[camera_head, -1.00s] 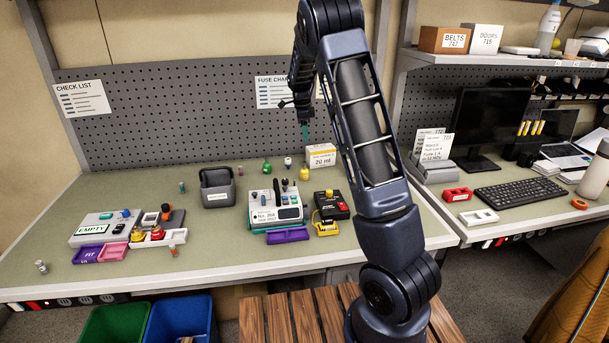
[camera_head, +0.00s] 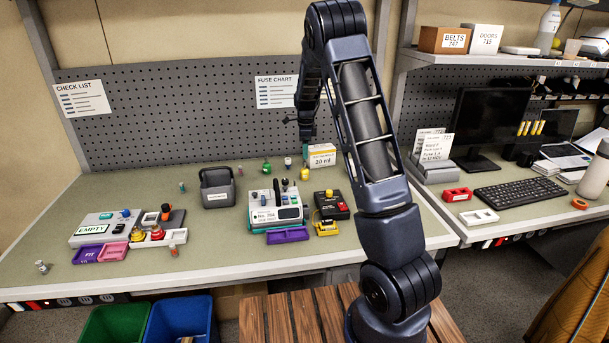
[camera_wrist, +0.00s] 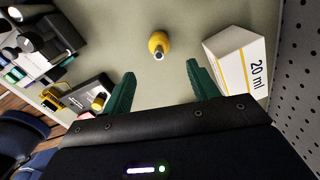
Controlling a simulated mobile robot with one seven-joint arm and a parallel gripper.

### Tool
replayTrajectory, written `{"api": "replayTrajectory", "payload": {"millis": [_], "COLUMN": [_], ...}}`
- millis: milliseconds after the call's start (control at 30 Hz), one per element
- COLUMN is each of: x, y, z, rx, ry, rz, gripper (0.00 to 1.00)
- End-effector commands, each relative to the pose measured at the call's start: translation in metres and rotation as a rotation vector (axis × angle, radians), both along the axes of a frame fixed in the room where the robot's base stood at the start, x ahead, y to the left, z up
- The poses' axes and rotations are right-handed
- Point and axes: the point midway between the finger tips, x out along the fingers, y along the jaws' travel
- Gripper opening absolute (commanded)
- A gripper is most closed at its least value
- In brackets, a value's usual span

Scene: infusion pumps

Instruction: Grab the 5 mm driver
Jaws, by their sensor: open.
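No size marking is readable, so I cannot tell which item is the 5 mm driver. A yellow, bulb-shaped handled piece (camera_head: 304,174) stands upright on the bench; in the wrist view it (camera_wrist: 159,44) lies ahead of my gripper (camera_wrist: 157,90), centred between the fingers. A green piece (camera_head: 266,167) and a pale, dark-topped piece (camera_head: 288,162) stand to its left in the head view. My gripper (camera_head: 305,149) is above the back of the bench, its green fingers apart and empty, touching nothing that I can see.
A white box marked 20 ml (camera_head: 321,156) stands close to the yellow piece, near my right finger in the wrist view (camera_wrist: 238,58). The perforated panel (camera_head: 180,120) rises behind.

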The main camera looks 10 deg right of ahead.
Motion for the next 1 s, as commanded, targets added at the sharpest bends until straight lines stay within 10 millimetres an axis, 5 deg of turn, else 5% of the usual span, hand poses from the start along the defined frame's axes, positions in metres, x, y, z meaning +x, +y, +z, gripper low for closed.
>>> {"api": "replayTrajectory", "payload": {"millis": [300, 1000], "x": [0.0, 0.001], "y": [0.0, 0.004], "z": [-0.043, -0.101], "rx": [-0.001, 0.0], "ry": [0.002, 0.0], "rz": [-0.002, -0.001], "gripper": [0.59, 0.59]}}
